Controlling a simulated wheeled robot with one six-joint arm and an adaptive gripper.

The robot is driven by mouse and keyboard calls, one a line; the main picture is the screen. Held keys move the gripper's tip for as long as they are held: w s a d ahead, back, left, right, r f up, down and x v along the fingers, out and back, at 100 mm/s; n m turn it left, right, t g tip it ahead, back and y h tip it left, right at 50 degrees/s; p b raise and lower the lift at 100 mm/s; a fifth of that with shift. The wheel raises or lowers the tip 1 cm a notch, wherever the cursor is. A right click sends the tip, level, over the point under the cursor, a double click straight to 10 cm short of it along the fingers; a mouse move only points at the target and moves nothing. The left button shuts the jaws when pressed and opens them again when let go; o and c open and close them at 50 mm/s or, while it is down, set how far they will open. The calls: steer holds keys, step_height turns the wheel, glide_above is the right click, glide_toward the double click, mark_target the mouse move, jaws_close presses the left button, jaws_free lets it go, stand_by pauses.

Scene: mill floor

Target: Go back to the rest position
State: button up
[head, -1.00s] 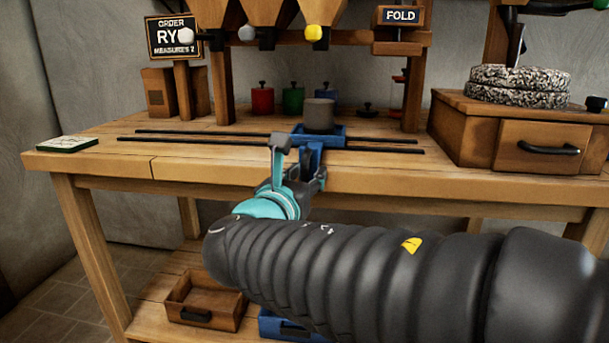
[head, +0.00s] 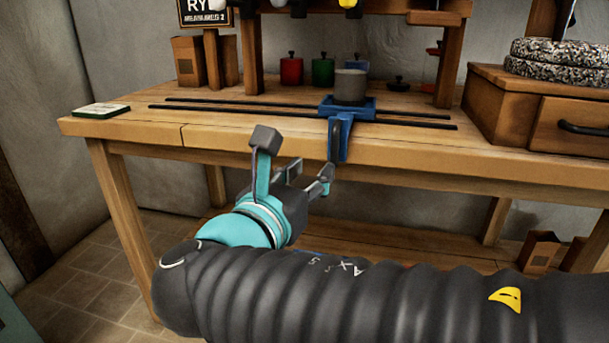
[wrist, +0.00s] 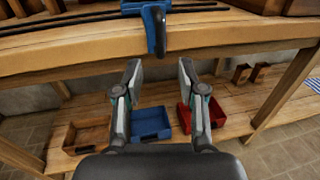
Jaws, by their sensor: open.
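My gripper (head: 318,182) is in front of the workbench (head: 420,160), below its top edge. In the wrist view my gripper (wrist: 160,85) has its two fingers apart with nothing between them. The blue carriage (head: 375,108) sits on the two dark rails and bears a grey cylindrical container (head: 350,87). Its blue handle (head: 340,138) hangs over the front edge of the bench, just beyond the fingers and apart from them. The handle also shows at the top of the wrist view (wrist: 154,30).
On the lower shelf the wrist view shows a wooden tray (wrist: 85,138), a blue bin (wrist: 150,121) and a red bin (wrist: 205,114). Red (head: 291,71) and green (head: 323,72) canisters stand behind the rails. Millstones (head: 560,60) lie on a drawer box at right.

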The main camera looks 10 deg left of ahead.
steer(key=shift+s+a, duration=0.1)
steer(key=shift+s, duration=0.3)
steer(key=s+d+f+m+g+y, duration=0.1)
steer(key=s+d+f+m+g, duration=0.2)
steer(key=f+m+g, duration=0.35)
steer(key=s+d+f+m+g+y, duration=0.25)
steer(key=f+m, duration=0.55)
steer(key=f, duration=0.4)
steer(key=s+d+m+g+y+p, duration=0.1)
steer(key=s+d+m, duration=0.3)
steer(key=d+m, duration=1.2)
steer(key=shift+s+r+m+g+y+p, duration=0.2)
steer(key=shift+m+g+y+p, duration=0.15)
steer(key=shift+m+g+p, duration=0.6)
steer(key=shift+a, duration=0.1)
